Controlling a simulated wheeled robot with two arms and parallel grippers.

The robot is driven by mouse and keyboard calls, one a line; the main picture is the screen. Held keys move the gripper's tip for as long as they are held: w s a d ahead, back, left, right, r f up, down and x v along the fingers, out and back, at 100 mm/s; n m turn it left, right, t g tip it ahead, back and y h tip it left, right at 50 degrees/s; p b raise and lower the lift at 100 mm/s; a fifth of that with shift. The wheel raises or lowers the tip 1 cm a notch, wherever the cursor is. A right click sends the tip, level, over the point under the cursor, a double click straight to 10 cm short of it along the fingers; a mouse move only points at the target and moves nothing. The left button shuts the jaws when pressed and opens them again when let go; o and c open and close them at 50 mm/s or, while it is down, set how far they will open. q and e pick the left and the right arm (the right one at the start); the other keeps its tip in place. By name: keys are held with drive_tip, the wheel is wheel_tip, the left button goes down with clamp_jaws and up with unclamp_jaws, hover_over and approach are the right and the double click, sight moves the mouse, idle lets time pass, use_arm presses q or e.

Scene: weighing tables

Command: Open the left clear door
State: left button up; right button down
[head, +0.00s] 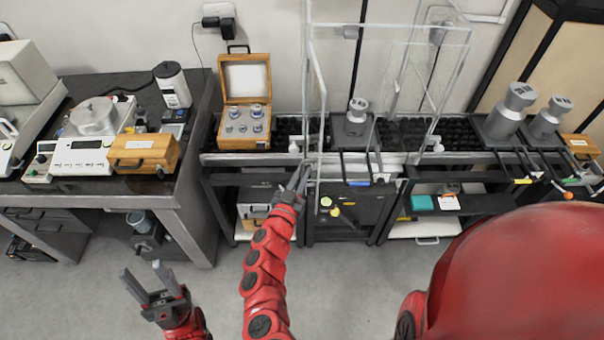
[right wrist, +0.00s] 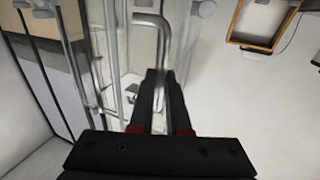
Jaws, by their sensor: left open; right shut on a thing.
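A tall clear case (head: 466,50) stands on the dark middle bench. Its left clear door (head: 316,75) is a transparent panel at the case's left front, and it appears to stand at an angle to the case. Its exact opening is hard to tell. My right gripper (head: 301,178) is at the lower left front of the case. In the right wrist view its fingers (right wrist: 163,78) are shut on a bent metal door handle (right wrist: 150,19). My left gripper (head: 143,281) is open and empty, low at the left, away from the case.
Inside the case stands a grey weight (head: 356,116). A wooden box of weights (head: 244,78) sits open to its left, close to the door. Large weights (head: 508,112) stand at the right. A balance (head: 82,157) is on the left table. The floor before the bench is clear.

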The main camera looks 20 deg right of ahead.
drive_tip(key=c, duration=0.9)
unclamp_jaws()
drive_tip(key=shift+w+f, duration=0.1)
drive_tip(key=shift+p+v, duration=0.3)
drive_tip(key=shift+v, duration=8.45)
drive_tip(key=shift+d, duration=0.1)
